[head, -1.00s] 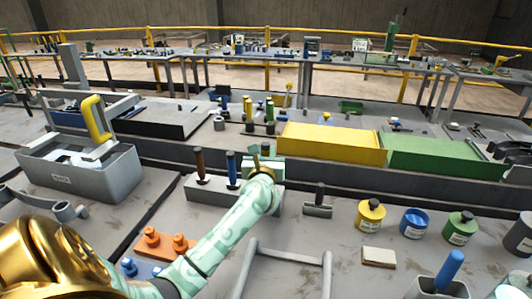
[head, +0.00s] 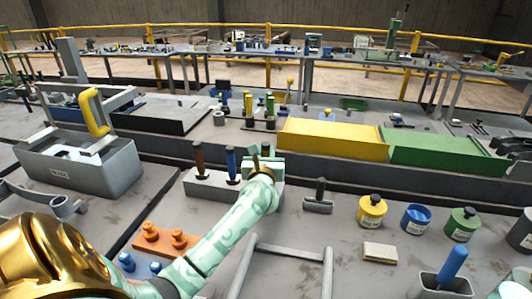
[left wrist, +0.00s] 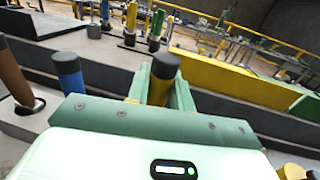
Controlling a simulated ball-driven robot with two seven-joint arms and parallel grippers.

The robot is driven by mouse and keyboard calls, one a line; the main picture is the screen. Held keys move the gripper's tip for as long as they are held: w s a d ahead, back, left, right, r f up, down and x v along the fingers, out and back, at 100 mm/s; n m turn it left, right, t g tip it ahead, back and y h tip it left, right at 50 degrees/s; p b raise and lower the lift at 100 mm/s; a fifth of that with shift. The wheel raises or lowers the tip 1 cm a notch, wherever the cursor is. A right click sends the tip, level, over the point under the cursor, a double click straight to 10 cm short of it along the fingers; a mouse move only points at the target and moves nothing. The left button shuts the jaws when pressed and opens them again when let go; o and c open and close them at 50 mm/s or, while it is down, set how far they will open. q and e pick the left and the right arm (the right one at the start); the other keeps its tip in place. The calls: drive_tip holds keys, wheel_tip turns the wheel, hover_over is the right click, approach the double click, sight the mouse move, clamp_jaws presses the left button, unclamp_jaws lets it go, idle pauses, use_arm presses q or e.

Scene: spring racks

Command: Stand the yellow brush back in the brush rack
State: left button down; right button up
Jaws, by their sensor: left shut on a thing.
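The brush rack (head: 207,190) is a low grey block left of centre in the head view. A brown-handled brush (head: 199,160) and a blue-handled brush (head: 231,166) stand upright in it. My left gripper (head: 263,162) is over the rack's right end, shut on the yellow brush. In the left wrist view the brush's dark-capped handle (left wrist: 164,68) stands up between the pale green fingers, with some yellow below the cap. The brush's lower end is hidden by my gripper, so I cannot tell whether it is in the rack. My right gripper is not in view.
A grey scraper-like tool (head: 318,200) lies just right of my gripper. Yellow, blue and green tins (head: 416,220) stand farther right. Orange pegs (head: 165,240) sit beneath my forearm's left side. A yellow box (head: 333,139) and a green box (head: 445,158) are behind.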

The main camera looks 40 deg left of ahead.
sight(266, 144)
use_arm(q)
drive_tip(key=shift+f+b, duration=1.05)
drive_tip(key=shift+f, duration=0.4)
drive_tip(key=c, duration=0.7)
unclamp_jaws()
drive_tip(key=shift+o, duration=0.2)
wheel_tip(266, 144, up, 7)
drive_tip(key=p, duration=0.6)
drive_tip(key=shift+r+p, duration=0.1)
drive_tip(key=shift+p, duration=0.2)
